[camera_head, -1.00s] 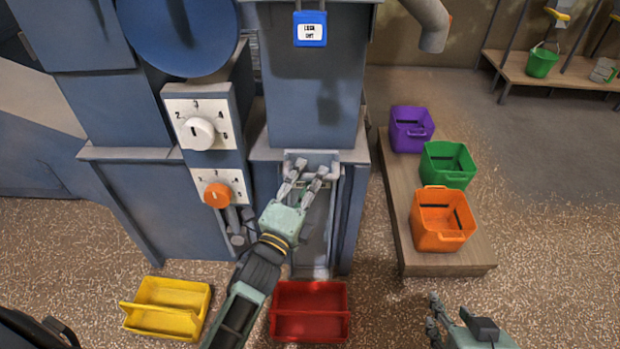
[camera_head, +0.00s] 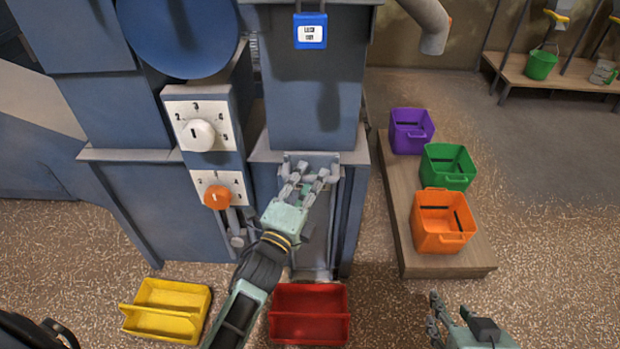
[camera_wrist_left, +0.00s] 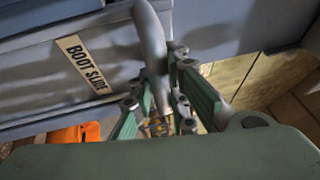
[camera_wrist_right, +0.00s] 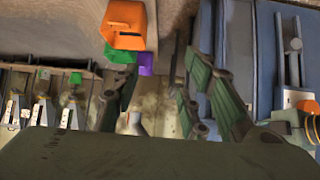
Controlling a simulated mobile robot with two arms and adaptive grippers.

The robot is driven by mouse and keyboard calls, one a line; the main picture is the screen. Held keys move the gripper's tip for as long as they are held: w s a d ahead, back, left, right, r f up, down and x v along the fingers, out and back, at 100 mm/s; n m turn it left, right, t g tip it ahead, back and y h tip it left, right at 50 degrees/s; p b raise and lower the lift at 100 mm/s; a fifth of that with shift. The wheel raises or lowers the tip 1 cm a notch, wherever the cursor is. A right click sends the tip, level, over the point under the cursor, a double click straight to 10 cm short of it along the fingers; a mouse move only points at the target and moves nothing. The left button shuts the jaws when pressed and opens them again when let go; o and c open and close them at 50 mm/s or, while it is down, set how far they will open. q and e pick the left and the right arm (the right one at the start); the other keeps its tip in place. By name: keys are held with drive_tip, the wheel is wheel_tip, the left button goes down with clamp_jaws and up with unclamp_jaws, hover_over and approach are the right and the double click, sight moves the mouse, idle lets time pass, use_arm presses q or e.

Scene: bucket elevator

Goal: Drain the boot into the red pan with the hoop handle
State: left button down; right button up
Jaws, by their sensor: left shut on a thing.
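The boot slide (camera_wrist_left: 80,72), a grey plate with a "BOOT SLIDE" label, shows in the left wrist view. Its grey bar handle (camera_wrist_left: 150,45) runs between my left fingers. My left gripper (camera_head: 308,180) is shut on this handle at the front of the blue elevator boot, above a grey chute (camera_head: 314,258). The red pan (camera_head: 309,313) sits on the floor below the chute's lower end, with a bar across it. No material shows in the pan. My right gripper (camera_head: 436,318) is open and empty at the lower right; its spread fingers show in the right wrist view (camera_wrist_right: 155,110).
A yellow pan (camera_head: 167,309) lies left of the red one. Purple (camera_head: 411,131), green (camera_head: 447,166) and orange (camera_head: 443,221) bins stand on a low wooden platform at right. White (camera_head: 198,134) and orange (camera_head: 217,196) knobs and a blue lockout padlock (camera_head: 310,31) are on the machine.

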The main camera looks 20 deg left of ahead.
use_arm(q)
wheel_tip(320, 180, up, 6)
drive_tip(key=p, duration=0.5)
drive_tip(key=shift+f, duration=0.2)
use_arm(e)
drive_tip(key=s+d+f+g+h, duration=0.1)
drive_tip(key=s+d+f+g, duration=0.15)
drive_tip(key=s, duration=0.25)
drive_tip(key=s+d+f+g+h, duration=0.1)
drive_tip(key=s+f+g, duration=0.25)
drive_tip(key=s, duration=0.25)
use_arm(q)
wheel_tip(320, 180, up, 2)
drive_tip(key=shift+r+p, duration=0.1)
drive_tip(key=shift+p, duration=0.85)
drive_tip(key=shift+r, duration=0.1)
use_arm(e)
wheel_tip(320, 180, down, 7)
drive_tip(key=g, duration=0.1)
drive_tip(key=shift+w+r, duration=0.15)
drive_tip(key=shift+w, duration=0.15)
use_arm(q)
drive_tip(key=c, duration=1.7)
unclamp_jaws()
drive_tip(key=shift+f, duration=0.2)
